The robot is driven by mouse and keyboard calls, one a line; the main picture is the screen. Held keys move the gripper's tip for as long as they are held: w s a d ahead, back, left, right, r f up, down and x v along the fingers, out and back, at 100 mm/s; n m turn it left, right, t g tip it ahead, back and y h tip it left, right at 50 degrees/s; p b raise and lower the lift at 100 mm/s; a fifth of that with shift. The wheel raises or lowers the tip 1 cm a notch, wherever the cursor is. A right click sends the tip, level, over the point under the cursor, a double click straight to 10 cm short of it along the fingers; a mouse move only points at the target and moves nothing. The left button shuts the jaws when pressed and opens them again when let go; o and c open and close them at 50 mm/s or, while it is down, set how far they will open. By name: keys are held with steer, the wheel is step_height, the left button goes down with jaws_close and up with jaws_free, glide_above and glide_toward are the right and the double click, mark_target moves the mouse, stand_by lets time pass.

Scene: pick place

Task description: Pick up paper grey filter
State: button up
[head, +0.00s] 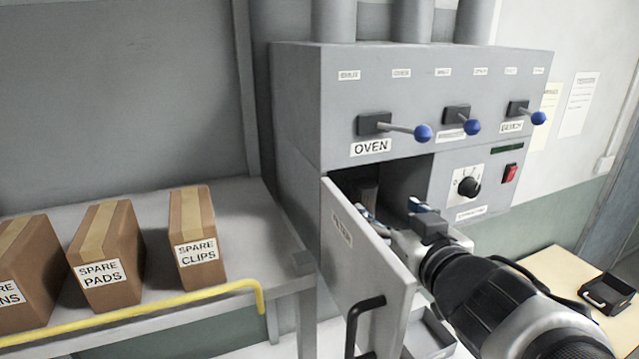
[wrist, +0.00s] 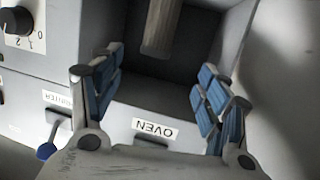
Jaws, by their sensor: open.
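A grey-brown upright piece (wrist: 160,28), which looks like the paper grey filter, is in the open compartment of the grey cabinet in the wrist view. A dim shape (head: 368,190) in the compartment in the head view seems to be the same thing. My gripper (head: 390,208) is at the compartment mouth, behind the open door. In the wrist view my gripper (wrist: 160,65) is open, its blue-padded fingers wide apart with nothing between them. The filter is beyond the fingertips and not touched. Its far end is cut off by the picture edge.
The open door (head: 368,270) with a black handle stands close left of my arm. Blue-knobbed levers (head: 422,133) stick out above the opening. Boxes of spares (head: 197,240) stand on the left bench.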

mark_target(368, 200)
steer(key=b+x, duration=0.2)
steer(key=x, duration=0.7)
steer(key=shift+f, duration=0.1)
steer(key=x, duration=0.5)
steer(key=shift+w+d+f, duration=0.25)
steer(key=shift+s+r, duration=0.1)
steer(key=shift+s, duration=0.05)
steer(key=shift+c, duration=0.4)
steer(key=c, duration=1.2)
